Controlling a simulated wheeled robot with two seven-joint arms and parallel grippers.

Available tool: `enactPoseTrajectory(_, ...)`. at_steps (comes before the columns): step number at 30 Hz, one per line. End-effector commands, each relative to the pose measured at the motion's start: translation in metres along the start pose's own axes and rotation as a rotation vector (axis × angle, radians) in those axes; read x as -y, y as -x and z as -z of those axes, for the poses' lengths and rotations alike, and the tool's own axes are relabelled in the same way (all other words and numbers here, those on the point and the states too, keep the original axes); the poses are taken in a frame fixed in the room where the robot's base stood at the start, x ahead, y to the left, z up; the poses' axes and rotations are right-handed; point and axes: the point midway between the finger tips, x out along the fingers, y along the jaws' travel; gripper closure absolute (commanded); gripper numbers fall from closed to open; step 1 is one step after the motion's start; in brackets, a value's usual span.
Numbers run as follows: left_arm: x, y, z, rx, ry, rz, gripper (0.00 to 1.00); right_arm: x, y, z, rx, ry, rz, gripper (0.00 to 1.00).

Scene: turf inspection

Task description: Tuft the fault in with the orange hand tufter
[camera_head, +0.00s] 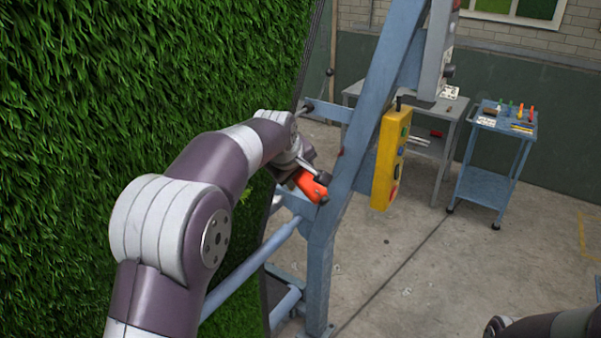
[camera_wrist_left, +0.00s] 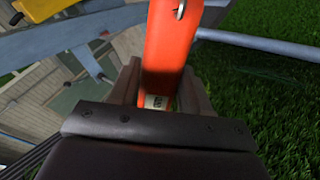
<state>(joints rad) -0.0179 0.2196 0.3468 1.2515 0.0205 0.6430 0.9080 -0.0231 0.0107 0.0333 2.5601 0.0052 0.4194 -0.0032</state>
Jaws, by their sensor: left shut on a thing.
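The orange hand tufter (camera_head: 312,187) is in my left gripper (camera_head: 304,177), close to the blue frame post. In the left wrist view the tufter (camera_wrist_left: 168,45) stands between the two fingers of my left gripper (camera_wrist_left: 163,92), which is shut on it. A small pale label shows low on its handle. The green turf (camera_head: 120,90) hangs as a tall wall on the left, and it also shows at the right of the left wrist view (camera_wrist_left: 260,95). I cannot make out the fault in the turf. My right gripper is not in view; only part of my right arm shows at bottom right.
The blue steel frame (camera_head: 345,170) stands right beside the turf edge, close to my left gripper. A yellow control box (camera_head: 390,155) hangs on it. A grey table (camera_head: 440,115) and a blue tool trolley (camera_head: 499,135) stand behind. The floor (camera_head: 450,270) between is clear.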

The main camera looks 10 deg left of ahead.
Motion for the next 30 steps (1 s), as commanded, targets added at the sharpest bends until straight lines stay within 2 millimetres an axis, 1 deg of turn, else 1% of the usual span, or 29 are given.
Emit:
enactPoseTrajectory(6, 0.011, 0.008, -0.002, -0.005, 0.001, -0.005, 0.94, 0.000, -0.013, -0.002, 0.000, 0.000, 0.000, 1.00)
enactPoseTrajectory(11, 0.014, 0.012, -0.002, -0.005, 0.001, -0.004, 0.94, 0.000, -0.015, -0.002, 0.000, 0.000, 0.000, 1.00)
enactPoseTrajectory(17, 0.025, 0.019, -0.003, -0.005, 0.003, -0.004, 0.94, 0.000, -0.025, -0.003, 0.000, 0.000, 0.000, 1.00)
enactPoseTrajectory(23, 0.030, 0.024, -0.004, -0.005, 0.002, -0.004, 0.94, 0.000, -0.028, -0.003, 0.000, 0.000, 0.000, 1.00)
enactPoseTrajectory(30, 0.042, 0.032, -0.009, -0.006, 0.001, -0.004, 0.94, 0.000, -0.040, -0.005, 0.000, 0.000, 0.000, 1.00)
